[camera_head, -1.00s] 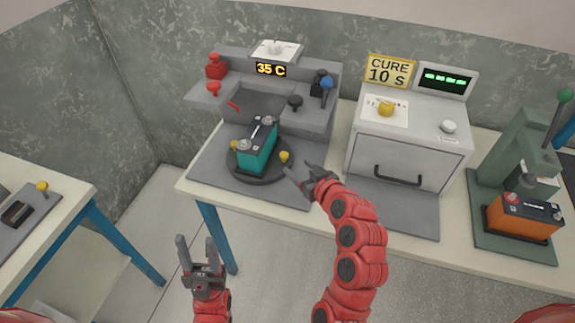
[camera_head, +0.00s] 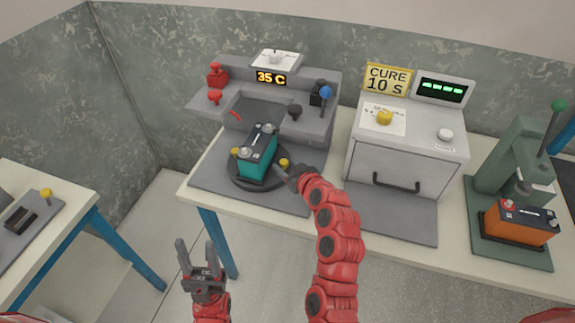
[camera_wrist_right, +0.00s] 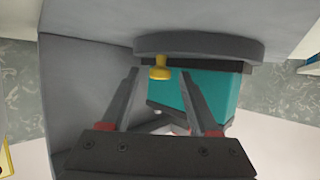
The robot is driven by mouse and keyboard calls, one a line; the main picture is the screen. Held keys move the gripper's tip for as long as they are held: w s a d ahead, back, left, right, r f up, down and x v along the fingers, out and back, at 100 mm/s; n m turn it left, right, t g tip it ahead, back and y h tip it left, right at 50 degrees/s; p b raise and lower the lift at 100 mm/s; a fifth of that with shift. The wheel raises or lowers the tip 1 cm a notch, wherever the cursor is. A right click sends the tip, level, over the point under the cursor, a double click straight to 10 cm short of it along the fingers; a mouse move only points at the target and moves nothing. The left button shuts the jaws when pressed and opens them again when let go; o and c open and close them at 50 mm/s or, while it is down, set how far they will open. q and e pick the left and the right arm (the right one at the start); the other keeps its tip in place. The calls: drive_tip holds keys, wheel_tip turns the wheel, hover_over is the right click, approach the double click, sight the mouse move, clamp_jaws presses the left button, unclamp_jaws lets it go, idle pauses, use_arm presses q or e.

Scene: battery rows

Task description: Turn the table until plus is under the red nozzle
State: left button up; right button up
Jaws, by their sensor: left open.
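A teal battery (camera_head: 257,161) with a dark top and two terminals stands on the round dark turntable (camera_head: 250,183). I cannot read which terminal is plus. The red nozzle (camera_head: 214,97) hangs above the left side, the black nozzle (camera_head: 295,111) above the right. Yellow knobs sit on the turntable's rim, one left (camera_head: 235,152), one right (camera_head: 284,162). My right gripper (camera_head: 286,169) is at the right knob. In the right wrist view its open fingers (camera_wrist_right: 160,75) stand either side of the yellow knob (camera_wrist_right: 159,69), with gaps. My left gripper (camera_head: 196,245) is open and empty, in front of the table.
A grey station with a 35 C display (camera_head: 271,78) stands behind the turntable. To its right are a curing oven (camera_head: 406,150) and a green press (camera_head: 511,170) with an orange battery (camera_head: 520,224). A second table (camera_head: 73,212) stands at left. Floor between the tables is free.

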clamp_jaws()
idle(1.2)
